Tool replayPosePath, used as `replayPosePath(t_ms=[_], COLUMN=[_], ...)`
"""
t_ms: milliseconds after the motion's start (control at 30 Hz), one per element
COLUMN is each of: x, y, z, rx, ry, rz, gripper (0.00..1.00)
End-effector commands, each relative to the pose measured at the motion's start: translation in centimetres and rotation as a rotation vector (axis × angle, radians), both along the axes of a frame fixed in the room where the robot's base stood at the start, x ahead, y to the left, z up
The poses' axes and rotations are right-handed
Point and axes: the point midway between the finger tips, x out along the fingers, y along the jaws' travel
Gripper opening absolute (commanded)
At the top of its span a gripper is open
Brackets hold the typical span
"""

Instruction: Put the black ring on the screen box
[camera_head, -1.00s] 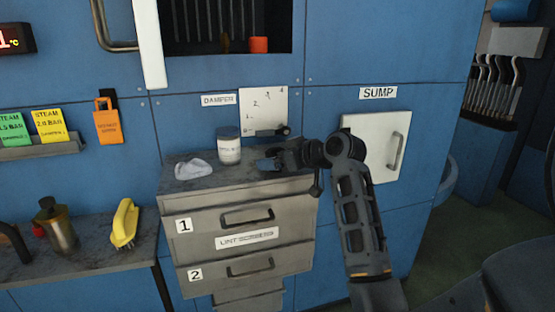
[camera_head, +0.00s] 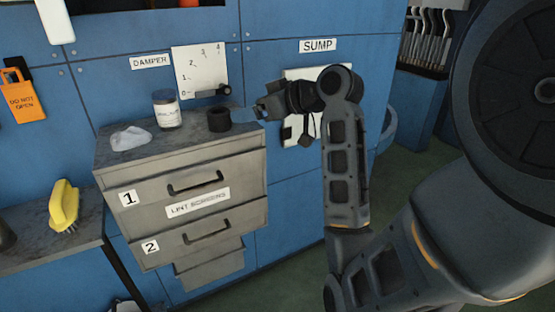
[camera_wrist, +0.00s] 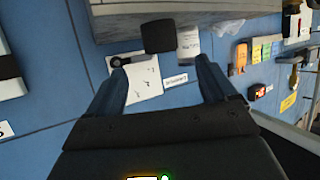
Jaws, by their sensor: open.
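The black ring (camera_head: 219,119) stands on the top right part of the grey box labelled "LINT SCREENS" (camera_head: 180,162). It looks like a short dark cylinder, and it also shows in the wrist view (camera_wrist: 158,38) beyond the space between my fingertips. My gripper (camera_head: 250,115) is open and empty, just right of the ring at the box's right edge. In the wrist view my two blue-grey fingers (camera_wrist: 159,61) are spread apart with nothing between them. A gap shows between the ring and the fingers.
A white-labelled jar (camera_head: 167,109) and a crumpled pale cloth (camera_head: 131,138) sit left of the ring. A damper lever (camera_head: 212,92) with its scale plate (camera_head: 196,62) is on the blue wall behind. A yellow brush (camera_head: 64,206) lies on the lower left bench.

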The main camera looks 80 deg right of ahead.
Motion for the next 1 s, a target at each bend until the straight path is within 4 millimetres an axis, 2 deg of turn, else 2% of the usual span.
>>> replayPosePath(t_ms=[200, 267, 367, 567, 700, 867, 1000], x=[0.1, 0.5, 1.6, 3.6, 3.9, 2.6, 0.2], y=[0.2, 0.7, 2.4, 7.7, 12.5, 18.4, 23.2], z=[-0.3, -1.0, -3.0, -8.5, -12.4, -16.1, -18.4], rx=[0.004, 0.014, 0.042, 0.103, 0.131, 0.136, 0.120], ry=[0.000, -0.003, -0.013, -0.031, -0.034, -0.030, -0.026], rz=[-0.001, -0.003, -0.012, -0.043, -0.059, -0.064, -0.046], gripper=[0.85, 0.85, 0.85, 0.85, 0.85, 0.85, 0.85])
